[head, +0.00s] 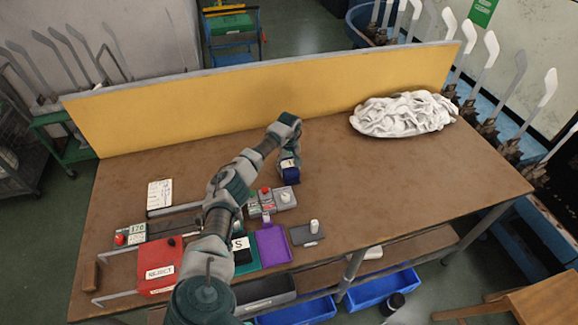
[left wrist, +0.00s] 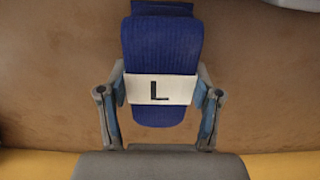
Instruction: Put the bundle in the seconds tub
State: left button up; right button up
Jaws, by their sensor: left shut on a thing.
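The bundle (left wrist: 163,55) is a dark blue ribbed sock bundle with a white band marked L. In the left wrist view my left gripper (left wrist: 161,92) is shut on it, one finger at each side of the band. In the head view the bundle (head: 291,174) hangs below the left gripper (head: 289,162), over the middle of the table; its exact height is hard to tell. Below the table's front edge are a blue tub (head: 382,290), another blue tub (head: 300,314) and a grey tub (head: 265,291). I can read no seconds label on them. My right gripper is out of view.
A red box marked REJECT (head: 159,272), a purple tray (head: 273,246), a grey button box (head: 284,197) and a dark plate with a white peg (head: 308,235) are near the front. A white cloth heap (head: 404,114) lies back right. A yellow panel (head: 270,90) borders the back. The right tabletop is clear.

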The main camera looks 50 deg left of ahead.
pick_arm(q)
jog(key=o, duration=1.2)
jog(key=shift+d, duration=0.1)
